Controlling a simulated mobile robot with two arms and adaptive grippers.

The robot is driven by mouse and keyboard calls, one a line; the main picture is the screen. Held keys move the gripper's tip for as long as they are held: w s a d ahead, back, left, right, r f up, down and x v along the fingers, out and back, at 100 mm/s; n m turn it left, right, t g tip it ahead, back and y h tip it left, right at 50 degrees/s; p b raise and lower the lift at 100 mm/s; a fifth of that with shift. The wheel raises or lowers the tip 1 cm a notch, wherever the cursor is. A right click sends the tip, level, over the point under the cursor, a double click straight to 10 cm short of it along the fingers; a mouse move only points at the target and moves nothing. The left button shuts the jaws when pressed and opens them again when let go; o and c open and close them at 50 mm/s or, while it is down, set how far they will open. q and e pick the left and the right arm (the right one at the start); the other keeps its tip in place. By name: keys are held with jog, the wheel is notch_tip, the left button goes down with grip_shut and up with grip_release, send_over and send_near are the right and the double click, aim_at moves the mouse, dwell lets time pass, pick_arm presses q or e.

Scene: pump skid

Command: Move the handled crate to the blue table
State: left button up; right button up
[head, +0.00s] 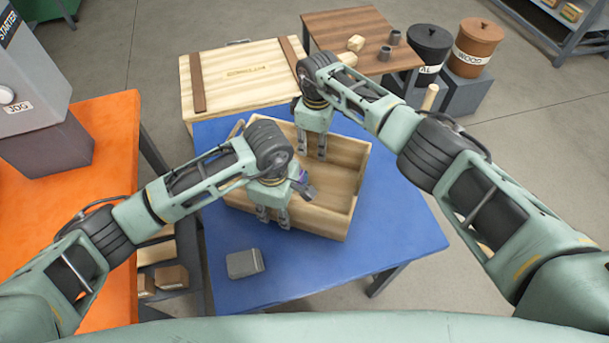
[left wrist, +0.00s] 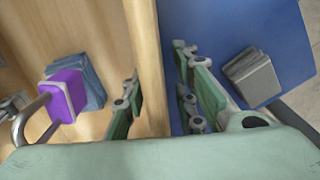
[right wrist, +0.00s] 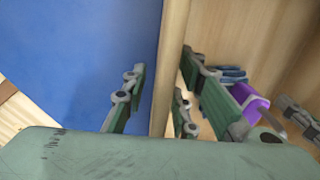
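The crate (head: 325,221) is an open-topped wooden box standing on the blue table (head: 405,242). My left gripper (head: 272,216) is at its near wall, and my right gripper (head: 312,143) is at its far wall. In the left wrist view the crate wall (left wrist: 148,50) passes between the left fingers (left wrist: 157,103), with a gap showing on the table side. In the right wrist view the opposite wall (right wrist: 171,55) passes between the right fingers (right wrist: 163,90), also with a gap. Both grippers look open around the walls. A purple padlock-like thing (left wrist: 66,92) and a bluish block (left wrist: 87,78) are inside the crate.
A grey block (head: 244,263) lies on the blue table near its front left. A lidded wooden chest (head: 235,73) stands behind. An orange table (head: 115,120) is at left. A brown table (head: 345,25) and two bins (head: 428,45) are behind right. The table's front right is clear.

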pick_arm(q)
notch_tip(320, 180, up, 11)
jog(key=shift+f, duration=0.1)
jog(key=shift+r, duration=0.55)
pick_arm(e)
jog(key=shift+r, duration=0.15)
notch_tip(320, 180, up, 12)
jog(key=shift+f, duration=0.15)
pick_arm(q)
jog(key=shift+r, duration=0.1)
